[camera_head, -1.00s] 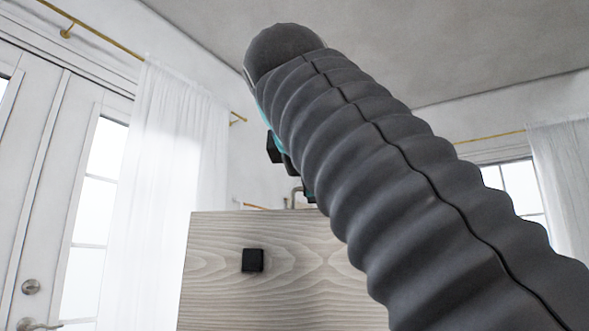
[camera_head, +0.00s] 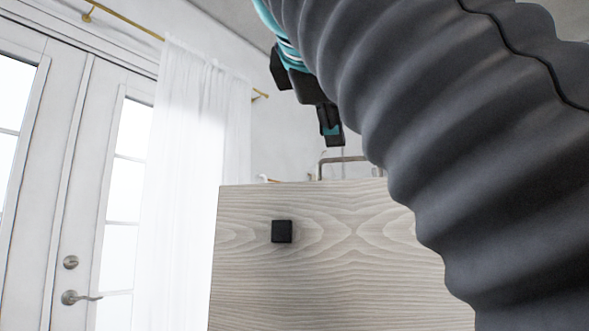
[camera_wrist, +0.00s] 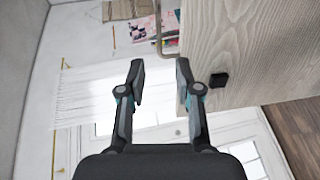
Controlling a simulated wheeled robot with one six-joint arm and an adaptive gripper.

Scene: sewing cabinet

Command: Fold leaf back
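A pale wood-grain panel (camera_head: 330,270) with a small black square knob (camera_head: 281,231) stands upright in the head view; I cannot tell whether it is the leaf. It also fills the upper right of the wrist view (camera_wrist: 250,45). A metal bar handle (camera_head: 343,158) shows above its top edge, and beside its edge in the wrist view (camera_wrist: 158,42). My gripper (camera_wrist: 160,82) is open and empty in the wrist view. Its right finger is close to the panel's edge; contact is unclear. In the head view, my gripper (camera_head: 331,124) is above the panel, partly hidden by my arm.
A white curtain (camera_head: 190,180) and a white glazed door (camera_head: 85,230) with metal handles are at the left. My ribbed arm covers the right side of the head view. Colourful items (camera_wrist: 145,28) lie near the metal handle. Wood floor (camera_wrist: 297,135) shows at the right.

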